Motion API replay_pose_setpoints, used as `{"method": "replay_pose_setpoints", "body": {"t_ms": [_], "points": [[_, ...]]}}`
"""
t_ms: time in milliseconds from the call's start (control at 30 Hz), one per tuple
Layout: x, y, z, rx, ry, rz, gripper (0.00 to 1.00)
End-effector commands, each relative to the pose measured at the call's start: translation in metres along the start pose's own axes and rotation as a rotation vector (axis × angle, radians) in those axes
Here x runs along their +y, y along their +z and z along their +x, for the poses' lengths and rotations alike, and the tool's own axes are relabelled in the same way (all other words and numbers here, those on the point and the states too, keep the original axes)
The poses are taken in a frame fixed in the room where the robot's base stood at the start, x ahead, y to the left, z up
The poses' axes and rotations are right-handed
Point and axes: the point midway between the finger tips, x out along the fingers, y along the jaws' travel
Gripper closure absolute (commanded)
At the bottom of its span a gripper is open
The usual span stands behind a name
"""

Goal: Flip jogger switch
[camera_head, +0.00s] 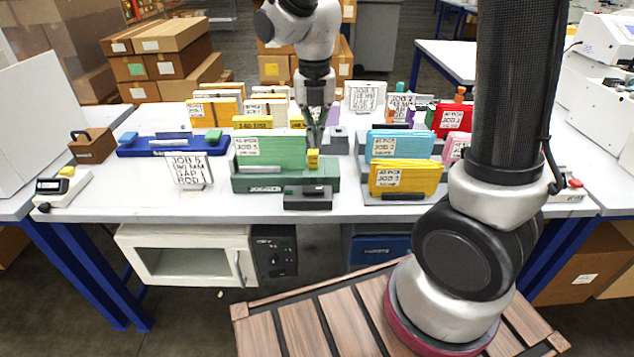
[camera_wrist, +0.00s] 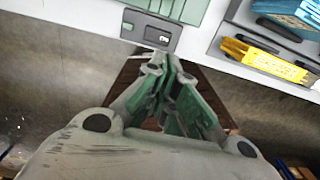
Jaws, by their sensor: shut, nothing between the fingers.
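The green jogger (camera_head: 262,184) stands near the table's front edge and holds a green stack. A dark grey box (camera_head: 308,199) sits at its front right corner; it also shows in the wrist view (camera_wrist: 142,28), with a small pale mark that may be the switch. Which way the switch sits is too small to tell. My gripper (camera_head: 315,143) is shut and empty, above and behind the box in the head view. In the wrist view its fingertips (camera_wrist: 168,65) point toward the box's edge, apart from it as far as shows.
Yellow (camera_head: 404,176) and blue (camera_head: 400,144) stacks stand in holders on the right. A job sign (camera_head: 188,169) stands on the left, with a blue tray (camera_head: 160,147) behind it.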

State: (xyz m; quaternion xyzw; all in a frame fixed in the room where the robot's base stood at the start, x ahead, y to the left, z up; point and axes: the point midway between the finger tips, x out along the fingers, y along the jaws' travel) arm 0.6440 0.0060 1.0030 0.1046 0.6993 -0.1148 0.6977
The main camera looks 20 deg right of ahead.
Motion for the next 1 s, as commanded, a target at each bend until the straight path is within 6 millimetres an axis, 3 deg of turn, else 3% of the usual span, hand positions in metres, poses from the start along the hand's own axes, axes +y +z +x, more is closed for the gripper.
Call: {"method": "replay_pose_setpoints", "body": {"t_ms": [267, 433, 1000], "points": [[0.0, 0.0, 0.001, 0.0, 0.0, 0.001, 1.0], [-0.001, -0.001, 0.015, 0.003, -0.003, 0.002, 1.0], [-0.001, -0.001, 0.124, 0.003, -0.003, 0.002, 1.0]]}}
